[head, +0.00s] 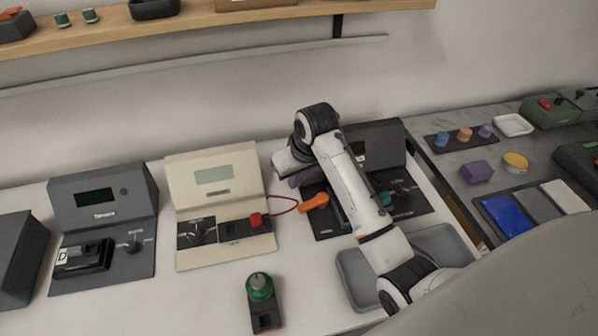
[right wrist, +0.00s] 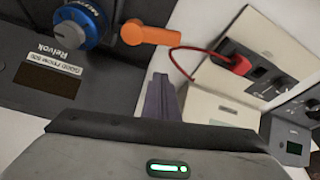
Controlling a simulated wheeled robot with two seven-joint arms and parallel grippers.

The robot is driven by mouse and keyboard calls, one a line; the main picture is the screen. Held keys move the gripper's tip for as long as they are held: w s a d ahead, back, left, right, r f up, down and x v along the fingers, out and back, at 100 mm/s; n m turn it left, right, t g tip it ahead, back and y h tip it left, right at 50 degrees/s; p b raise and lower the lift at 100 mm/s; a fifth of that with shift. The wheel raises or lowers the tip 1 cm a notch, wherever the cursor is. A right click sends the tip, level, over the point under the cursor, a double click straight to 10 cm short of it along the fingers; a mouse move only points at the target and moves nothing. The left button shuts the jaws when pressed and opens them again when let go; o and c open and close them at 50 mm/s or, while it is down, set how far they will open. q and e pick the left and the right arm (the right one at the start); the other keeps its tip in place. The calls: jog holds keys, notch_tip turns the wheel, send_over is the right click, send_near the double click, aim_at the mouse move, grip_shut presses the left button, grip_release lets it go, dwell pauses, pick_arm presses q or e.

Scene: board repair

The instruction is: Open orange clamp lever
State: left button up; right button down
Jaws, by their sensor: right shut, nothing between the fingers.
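The orange clamp lever (head: 314,202) sticks out at the left edge of the dark device's base panel (head: 329,229). In the right wrist view the lever (right wrist: 150,33) lies in front of the fingers, near a blue round knob (right wrist: 80,22). My right gripper (head: 296,181) is just above and behind the lever in the head view. Its purple-grey fingers (right wrist: 160,98) are shut together and empty, with a visible gap to the lever. My right arm hides much of the dark device. My left gripper is in neither view.
A red cord runs from near the lever to a red plug (head: 256,219) on the beige device (head: 211,168). A grey tray (head: 352,277) lies below my arm. A green-topped device (head: 260,287) stands at the front. White table is bare between them.

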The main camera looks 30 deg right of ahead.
aim_at(313, 203)
jog(key=shift+x, duration=0.95)
jog(key=shift+s+f, duration=0.1)
jog(key=shift+s, duration=0.25)
jog(key=shift+s+p, duration=0.45)
jog(key=shift+s, duration=1.15)
jog(key=shift+w, duration=0.15)
